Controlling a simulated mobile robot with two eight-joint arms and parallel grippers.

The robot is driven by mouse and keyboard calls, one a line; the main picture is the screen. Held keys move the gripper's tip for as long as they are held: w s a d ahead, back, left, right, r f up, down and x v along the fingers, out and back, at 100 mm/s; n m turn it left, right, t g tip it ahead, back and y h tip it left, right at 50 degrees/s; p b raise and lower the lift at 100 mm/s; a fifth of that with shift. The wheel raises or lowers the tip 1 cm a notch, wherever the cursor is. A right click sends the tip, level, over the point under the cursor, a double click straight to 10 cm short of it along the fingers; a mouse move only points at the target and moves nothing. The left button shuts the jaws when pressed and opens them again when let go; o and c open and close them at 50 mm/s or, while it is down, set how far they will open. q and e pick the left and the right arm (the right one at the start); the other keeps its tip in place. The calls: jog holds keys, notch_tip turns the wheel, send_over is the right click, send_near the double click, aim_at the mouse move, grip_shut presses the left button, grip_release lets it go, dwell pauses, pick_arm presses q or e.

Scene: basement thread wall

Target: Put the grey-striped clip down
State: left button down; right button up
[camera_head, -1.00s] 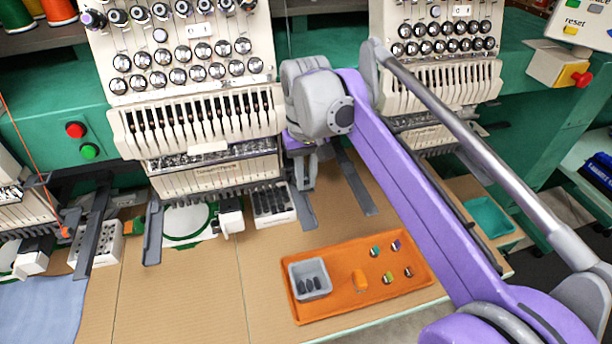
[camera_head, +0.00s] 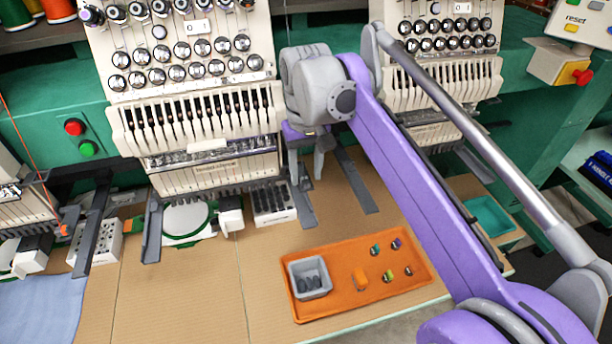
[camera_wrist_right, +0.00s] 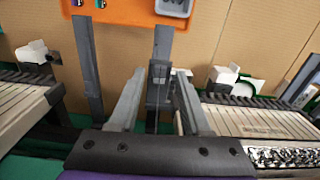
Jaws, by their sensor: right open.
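My right gripper (camera_head: 306,172) is open, with its fingers apart and pointing down by the middle machine head. In the right wrist view the open gripper (camera_wrist_right: 161,76) has a small dark grey piece (camera_wrist_right: 158,76) with a lighter patch between its fingers, apart from both. It may be the grey-striped clip, but its stripes are not clear. It appears by the end of a grey bar (camera_wrist_right: 162,42). The head view does not show it clearly. My left gripper is in neither view.
A white rack (camera_head: 285,213) with dark slots stands left of the gripper. Grey bars (camera_head: 355,180) flank the gripper.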

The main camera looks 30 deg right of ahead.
aim_at(306, 180)
notch_tip(306, 180, up, 9)
jog(key=p, duration=0.1)
jog(key=s+a+f+t, duration=0.1)
jog(key=s+a+f, duration=0.1)
jog(key=s+f, duration=0.3)
jog(key=s+a+f+n+t, duration=0.1)
jog(key=s+f, duration=0.4)
jog(key=f, duration=0.8)
jog(key=s+a+f+n+t, duration=0.1)
jog(key=s+a+f+t, duration=0.2)
jog(key=f, duration=0.7)
jog(key=shift+s+a, duration=0.4)
jog(key=shift+s, duration=0.85)
jog(key=shift+f, duration=0.1)
jog(key=shift+s, duration=0.1)
